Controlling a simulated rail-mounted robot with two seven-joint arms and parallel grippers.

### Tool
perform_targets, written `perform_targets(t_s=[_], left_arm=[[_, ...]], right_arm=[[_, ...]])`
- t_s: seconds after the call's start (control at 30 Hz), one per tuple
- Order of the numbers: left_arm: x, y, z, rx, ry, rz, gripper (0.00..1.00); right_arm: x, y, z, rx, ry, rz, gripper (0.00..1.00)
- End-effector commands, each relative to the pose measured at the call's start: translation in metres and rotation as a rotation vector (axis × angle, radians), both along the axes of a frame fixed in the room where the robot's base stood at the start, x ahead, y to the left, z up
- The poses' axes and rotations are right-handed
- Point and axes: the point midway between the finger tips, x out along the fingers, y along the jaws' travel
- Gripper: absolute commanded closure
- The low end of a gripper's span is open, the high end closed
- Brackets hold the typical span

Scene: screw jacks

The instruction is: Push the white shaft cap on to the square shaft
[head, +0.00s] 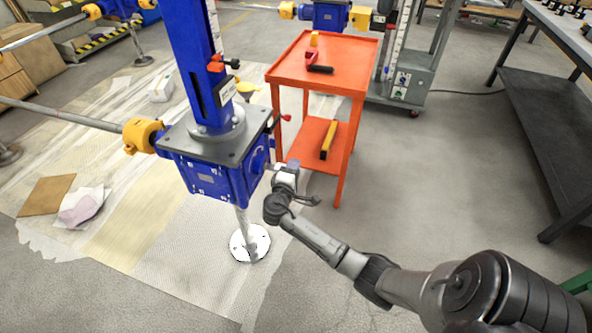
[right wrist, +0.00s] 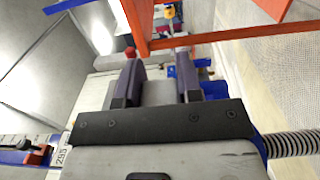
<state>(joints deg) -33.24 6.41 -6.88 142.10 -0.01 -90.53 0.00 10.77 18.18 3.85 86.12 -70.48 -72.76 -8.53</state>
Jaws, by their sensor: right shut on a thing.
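My right gripper (head: 281,166) is at the right side of the blue screw jack (head: 207,178), close to the jack's round side flange (head: 258,161). In the right wrist view its two dark fingers (right wrist: 157,80) are closed on a pale grey-white piece, which looks like the white shaft cap (right wrist: 156,93). In the head view the cap cannot be made out apart from the gripper. The square shaft cannot be made out in either view, so I cannot tell whether the cap touches it. My left gripper is out of view.
An orange trolley (head: 322,62) with tools stands just behind my right gripper. A small red-handled part (head: 285,117) sticks out near the jack's top plate. A dark workbench (head: 545,110) is at the far right. The floor between the trolley and bench is clear.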

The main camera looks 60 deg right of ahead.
Motion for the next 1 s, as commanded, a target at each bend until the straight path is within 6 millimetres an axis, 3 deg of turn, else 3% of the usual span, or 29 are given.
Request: perform_targets(t_s=[1.0], left_arm=[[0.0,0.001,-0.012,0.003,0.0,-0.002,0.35]], right_arm=[[0.024,0.006,-0.001,0.0,0.0,0.0,0.91]])
